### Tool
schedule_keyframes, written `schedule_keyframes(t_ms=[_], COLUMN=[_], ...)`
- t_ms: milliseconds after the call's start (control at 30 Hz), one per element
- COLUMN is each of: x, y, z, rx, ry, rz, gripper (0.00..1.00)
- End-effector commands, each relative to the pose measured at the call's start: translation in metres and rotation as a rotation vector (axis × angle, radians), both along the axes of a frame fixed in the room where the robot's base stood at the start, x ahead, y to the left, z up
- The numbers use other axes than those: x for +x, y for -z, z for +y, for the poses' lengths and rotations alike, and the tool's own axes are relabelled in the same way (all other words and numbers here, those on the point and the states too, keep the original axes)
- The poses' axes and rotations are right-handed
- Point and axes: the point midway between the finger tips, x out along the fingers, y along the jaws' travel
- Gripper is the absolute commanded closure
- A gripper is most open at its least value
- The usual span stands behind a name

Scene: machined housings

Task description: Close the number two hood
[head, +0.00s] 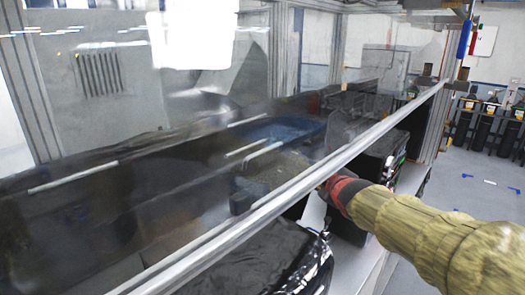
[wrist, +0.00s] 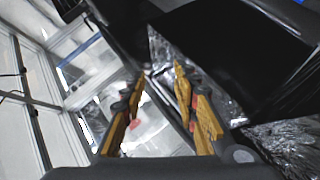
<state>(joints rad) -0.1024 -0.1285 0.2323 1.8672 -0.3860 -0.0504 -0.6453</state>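A fume hood with a clear glass sash (head: 190,165) fills the left and middle of the head view. The sash's lower metal rail (head: 270,208) runs diagonally from bottom left to upper right, with an open gap below it. No hood number is readable. My arm reaches from the right to the rail's underside, and my gripper is mostly hidden there by the rail and glass. In the wrist view my gripper (wrist: 160,76) has its two yellow-orange fingers apart. A thin light metallic strip shows between and beyond them; whether they touch it I cannot tell.
Black wrapped items (head: 265,262) lie in the hood below the rail, close to my wrist. A dark box (head: 378,140) stands farther along. Tall dark cylinders (head: 485,122) line the back right.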

Motion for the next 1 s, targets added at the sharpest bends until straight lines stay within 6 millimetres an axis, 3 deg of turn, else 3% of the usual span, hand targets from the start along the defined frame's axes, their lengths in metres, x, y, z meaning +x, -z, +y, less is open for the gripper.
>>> schedule_keyframes(t_ms=[33,100,200,300,500,733,1000], x=[0.028,0.061,0.098,0.121,0.140,0.152,0.184], y=[0.004,0.004,0.008,0.014,0.023,0.024,0.024], z=[0.018,0.044,0.082,0.114,0.151,0.162,0.180], rx=[-0.055,-0.133,-0.234,-0.312,-0.391,-0.403,-0.401], ry=[-0.064,-0.151,-0.268,-0.362,-0.463,-0.477,-0.475], rz=[-0.049,-0.135,-0.256,-0.361,-0.486,-0.505,-0.503], gripper=[0.70,0.70,0.70,0.70,0.70,0.70,0.70])
